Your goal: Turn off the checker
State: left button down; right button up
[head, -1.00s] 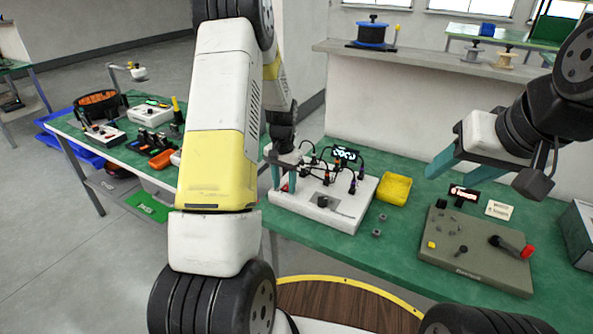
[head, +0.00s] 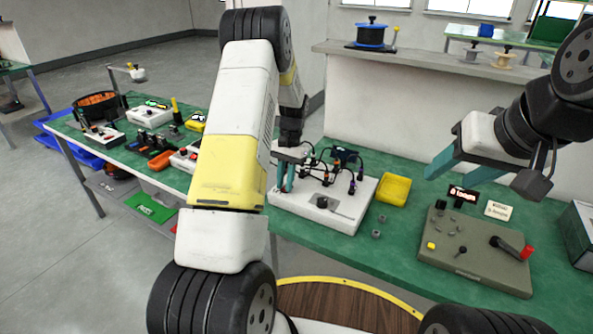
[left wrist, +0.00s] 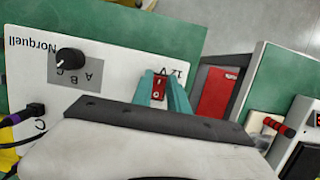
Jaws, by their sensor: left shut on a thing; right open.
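The checker is a white box (head: 345,222) on the green bench, with a black knob, cables and a small display (head: 345,156) that looks dark. In the left wrist view its top (left wrist: 120,78) reads Norquell, with the knob (left wrist: 70,61) by the letters A, B, C. A red switch (left wrist: 159,86) sits by the 12 V mark. My left gripper (head: 286,188) is over the left part of the box, its teal fingers shut on the red switch; the wrist view shows the fingers (left wrist: 160,98) on either side of it. My right gripper (head: 438,170) is open and empty above the bench.
A yellow tray (head: 394,190) and small grey parts lie right of the checker. A grey-green panel (head: 470,265) with a red-ended lever stands further right. Another bench at the left holds several devices and a round basket (head: 97,104).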

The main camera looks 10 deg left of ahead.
pick_arm(q)
jog(key=c, duration=1.3)
grip_release()
jog(key=shift+r, duration=0.1)
jog(key=v, duration=0.7)
jog(key=shift+w, duration=0.1)
jog(key=shift+r, duration=0.3)
